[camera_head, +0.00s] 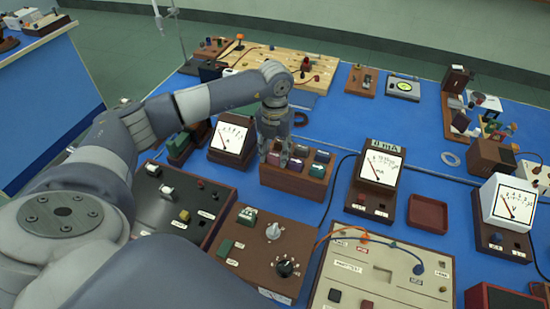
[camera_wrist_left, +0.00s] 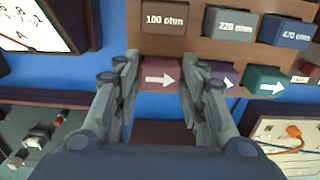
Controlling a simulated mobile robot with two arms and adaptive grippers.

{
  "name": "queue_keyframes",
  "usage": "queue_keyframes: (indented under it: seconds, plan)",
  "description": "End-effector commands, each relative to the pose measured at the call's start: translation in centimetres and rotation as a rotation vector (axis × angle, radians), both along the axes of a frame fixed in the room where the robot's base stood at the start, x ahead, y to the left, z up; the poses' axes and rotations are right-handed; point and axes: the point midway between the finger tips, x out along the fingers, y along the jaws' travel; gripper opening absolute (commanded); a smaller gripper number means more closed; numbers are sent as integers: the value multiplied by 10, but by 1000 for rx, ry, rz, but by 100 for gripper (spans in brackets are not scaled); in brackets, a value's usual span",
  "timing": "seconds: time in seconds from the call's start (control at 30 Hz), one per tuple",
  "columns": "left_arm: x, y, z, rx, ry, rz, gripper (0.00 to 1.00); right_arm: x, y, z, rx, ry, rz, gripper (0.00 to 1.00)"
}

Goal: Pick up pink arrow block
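The pink arrow block (camera_wrist_left: 158,76) sits in the brown wooden rack (camera_head: 295,183), at the left end of its lower row in the left wrist view. A white arrow on it points right. My left gripper (camera_wrist_left: 158,62) is open, with one finger on each side of the pink block and its tips over the rack. In the head view the left gripper (camera_head: 274,155) points down at the rack's left end and partly hides the pink block (camera_head: 273,159). Whether the fingers touch the block cannot be told. My right gripper is not in view.
Purple (camera_wrist_left: 222,74) and teal (camera_wrist_left: 266,82) arrow blocks sit right of the pink one, close to the right finger. Blocks marked in ohms fill the other row. Meters (camera_head: 232,138) (camera_head: 380,168) flank the rack. A shallow red-brown tray (camera_head: 428,214) is empty.

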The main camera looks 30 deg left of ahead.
Motion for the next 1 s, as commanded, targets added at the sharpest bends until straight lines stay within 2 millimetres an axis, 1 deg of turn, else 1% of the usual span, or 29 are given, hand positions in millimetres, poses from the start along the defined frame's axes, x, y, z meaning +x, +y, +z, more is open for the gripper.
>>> queue_keyframes:
  seconds: [0.03,0.13,0.43,0.53,0.67,0.8,0.9,1.0]
  plan:
    - [0,0,0,0,0,0,34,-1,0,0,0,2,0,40]
    - [0,0,0,0,0,0,11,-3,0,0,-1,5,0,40]
    - [0,0,1,-1,-1,0,11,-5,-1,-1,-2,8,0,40]
    - [1,0,7,0,-3,1,11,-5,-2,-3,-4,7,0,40]
    - [1,0,28,-1,-6,0,11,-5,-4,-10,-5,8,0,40]
    - [2,0,57,0,-7,0,11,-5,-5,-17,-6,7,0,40]
    - [1,0,76,-1,-5,0,11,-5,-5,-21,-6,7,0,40]
    - [2,0,90,-1,-4,1,11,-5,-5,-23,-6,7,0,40]
